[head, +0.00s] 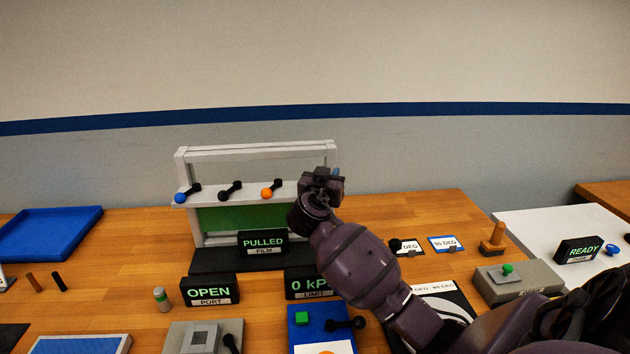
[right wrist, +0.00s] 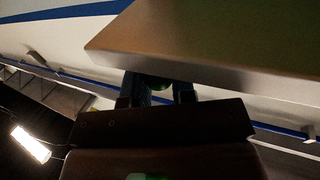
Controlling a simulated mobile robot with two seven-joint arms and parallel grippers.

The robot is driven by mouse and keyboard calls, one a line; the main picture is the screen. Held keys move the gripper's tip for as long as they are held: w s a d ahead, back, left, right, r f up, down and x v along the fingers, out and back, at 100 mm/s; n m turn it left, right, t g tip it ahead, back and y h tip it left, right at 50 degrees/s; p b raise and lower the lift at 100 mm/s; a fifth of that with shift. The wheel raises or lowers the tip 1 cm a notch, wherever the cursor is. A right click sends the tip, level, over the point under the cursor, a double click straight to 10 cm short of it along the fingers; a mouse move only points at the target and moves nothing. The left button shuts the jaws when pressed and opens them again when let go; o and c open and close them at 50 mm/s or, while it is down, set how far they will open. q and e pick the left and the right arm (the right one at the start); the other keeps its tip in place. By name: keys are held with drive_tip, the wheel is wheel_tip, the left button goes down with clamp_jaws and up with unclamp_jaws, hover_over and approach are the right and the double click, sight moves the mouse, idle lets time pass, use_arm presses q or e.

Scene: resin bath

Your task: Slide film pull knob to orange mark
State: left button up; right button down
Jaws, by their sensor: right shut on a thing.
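The film frame (head: 183,156) is a pale upright stand with a green sheet (head: 225,218) behind its lower opening. A shelf on it carries a blue ball (head: 180,198), a black knob (head: 224,196) and an orange ball (head: 267,192), which looks like the orange mark. My right gripper (head: 332,174) is at the frame's right end, right of the orange ball. The knob is hidden in the head view. My left gripper is out of view.
A black sign (head: 263,243) reading "PULLED FILM" stands before the frame. "OPEN PORT" (head: 209,290) and "0 kP" (head: 308,285) signs stand nearer. A blue tray (head: 48,234) lies at left. Angle cards (head: 445,243) lie right of my arm.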

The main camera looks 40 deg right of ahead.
drive_tip(key=shift+s+d, duration=0.15)
drive_tip(key=shift+d, duration=0.05)
drive_tip(key=c, duration=1)
unclamp_jaws()
drive_tip(key=shift+b+v, duration=0.65)
drive_tip(key=shift+v, duration=4.75)
